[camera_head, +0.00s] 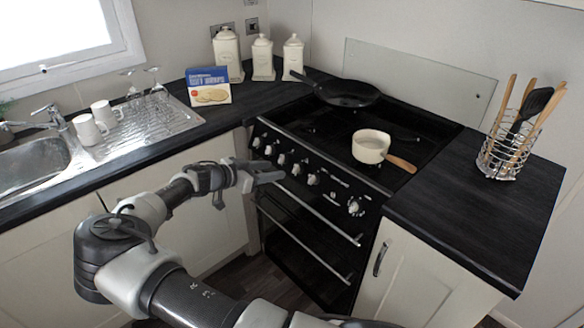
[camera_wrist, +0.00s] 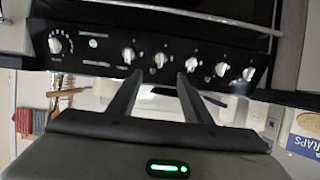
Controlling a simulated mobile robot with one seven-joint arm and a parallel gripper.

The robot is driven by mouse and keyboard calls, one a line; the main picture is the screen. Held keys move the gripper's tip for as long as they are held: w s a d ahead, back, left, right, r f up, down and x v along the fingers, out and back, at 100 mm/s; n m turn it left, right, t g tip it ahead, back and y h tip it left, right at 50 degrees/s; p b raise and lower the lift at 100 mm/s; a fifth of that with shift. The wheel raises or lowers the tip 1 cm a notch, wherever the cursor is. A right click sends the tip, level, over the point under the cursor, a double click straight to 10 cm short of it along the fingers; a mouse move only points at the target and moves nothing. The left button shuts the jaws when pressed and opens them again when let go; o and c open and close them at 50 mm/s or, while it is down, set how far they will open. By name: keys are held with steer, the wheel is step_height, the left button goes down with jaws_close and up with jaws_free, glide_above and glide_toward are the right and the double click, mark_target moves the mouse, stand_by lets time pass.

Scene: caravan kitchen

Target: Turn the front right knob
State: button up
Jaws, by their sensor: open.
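The black stove (camera_head: 310,205) has a row of light knobs along its front panel. A knob (camera_head: 355,208) stands apart at the right end. The others sit closer together to the left, including one (camera_head: 312,179) nearest the gap. No readable label shows which is the front right knob. In the wrist view, which looks upside down, the lone knob (camera_wrist: 55,45) is at the left and the knob group (camera_wrist: 191,65) is at the middle and right. My gripper (camera_head: 272,173) is open and empty in front of the panel. Its fingertips (camera_wrist: 160,75) appear below the knobs in the wrist view.
A white saucepan (camera_head: 368,147) with a wooden handle and a black frying pan (camera_head: 348,93) stand on the hob. Oven handles (camera_head: 310,218) run below the panel. A utensil basket (camera_head: 500,158) stands on the right counter. A blue box (camera_head: 209,86) stands on the left counter.

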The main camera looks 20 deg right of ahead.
mark_target(295, 167)
steer(key=x, duration=1)
steer(key=shift+w+d+f, duration=0.15)
steer(key=shift+d+f, duration=0.05)
steer(key=shift+d, duration=0.15)
steer(key=c, duration=1.1)
steer(key=shift+o, duration=0.2)
